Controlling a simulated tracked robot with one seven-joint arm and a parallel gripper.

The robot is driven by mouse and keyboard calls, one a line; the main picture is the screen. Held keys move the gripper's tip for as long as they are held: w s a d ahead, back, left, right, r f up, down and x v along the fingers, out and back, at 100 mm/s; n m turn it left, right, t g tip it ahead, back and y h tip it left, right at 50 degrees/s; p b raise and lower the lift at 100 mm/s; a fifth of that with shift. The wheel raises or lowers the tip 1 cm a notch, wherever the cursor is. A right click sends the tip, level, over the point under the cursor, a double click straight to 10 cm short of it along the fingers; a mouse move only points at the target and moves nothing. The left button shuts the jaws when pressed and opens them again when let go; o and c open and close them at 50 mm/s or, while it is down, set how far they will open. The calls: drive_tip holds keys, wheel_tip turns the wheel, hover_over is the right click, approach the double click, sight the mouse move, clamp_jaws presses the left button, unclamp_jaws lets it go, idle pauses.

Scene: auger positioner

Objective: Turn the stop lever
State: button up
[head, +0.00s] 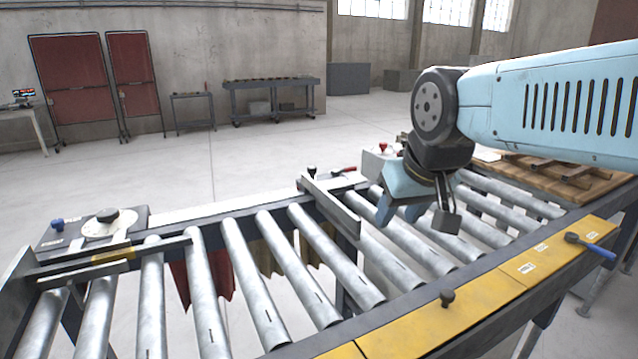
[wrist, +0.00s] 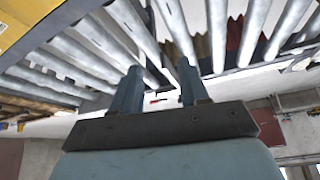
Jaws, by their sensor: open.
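Which part is the stop lever is not certain. A red-handled lever (head: 343,170) sits on the conveyor's far rail, beside a grey stop plate (head: 332,206) that reaches over the rollers. A blue-handled lever (head: 592,248) lies on the yellow near-side panel at the right. My gripper (head: 400,213) hangs over the rollers, right of the stop plate, apart from both levers. In the wrist view its two blue fingers (wrist: 160,68) stand apart with nothing held. A small red piece (wrist: 155,100) shows between them, too small to identify.
A dial plate with a black knob (head: 108,216) and a blue knob (head: 57,224) sit at the far left. A dark knob (head: 447,297) stands on the yellow panel (head: 500,290). A red-topped knob (head: 383,148) is behind my gripper. A wooden pallet (head: 560,178) lies at the right.

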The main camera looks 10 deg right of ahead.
drive_tip(key=w+d+r+n+h, duration=0.1)
drive_tip(key=w+r+n, duration=0.45)
drive_tip(key=w, duration=0.55)
drive_tip(key=n+g+h, duration=0.2)
drive_tip(key=n+h, duration=0.1)
drive_tip(key=n, duration=1.2)
hover_over(345, 170)
drive_tip(key=s+a, duration=0.3)
wheel_tip(345, 170, down, 7)
drive_tip(key=x, duration=1.3)
drive_tip(key=shift+s+f, duration=0.1)
drive_tip(key=shift+f, duration=0.15)
drive_tip(key=shift+c, duration=0.2)
clamp_jaws()
